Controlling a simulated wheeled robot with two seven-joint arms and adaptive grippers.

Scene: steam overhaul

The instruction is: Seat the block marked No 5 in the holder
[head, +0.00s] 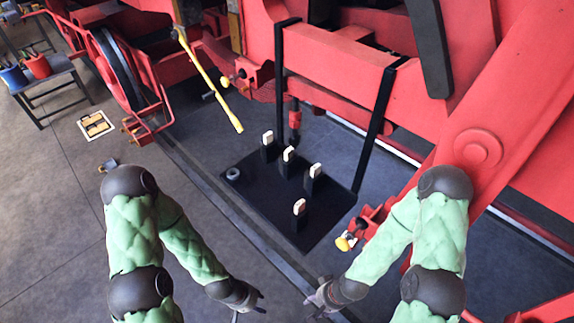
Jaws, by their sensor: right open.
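A black plate (250,196) lies low in front of the red machinery, with several dark uprights on it. Each upright has a pale block at its top: one at the back (268,136), one near the middle (289,154), one to the right (315,170) and one in front (299,206). No number is legible, so I cannot tell which is No 5 or which part is the holder. My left gripper (252,306) is at the bottom centre, apart from the plate; its finger opening is unclear. My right gripper (314,304) is open beside it, apart from the blocks.
A grey ring (233,173) sits at the plate's left corner. Black straps (376,118) rise to the red frame (340,59). A yellow bar (212,82) slants above the plate. A pale tray (85,117) with yellowish pieces lies on open floor at left, near a small table (58,66).

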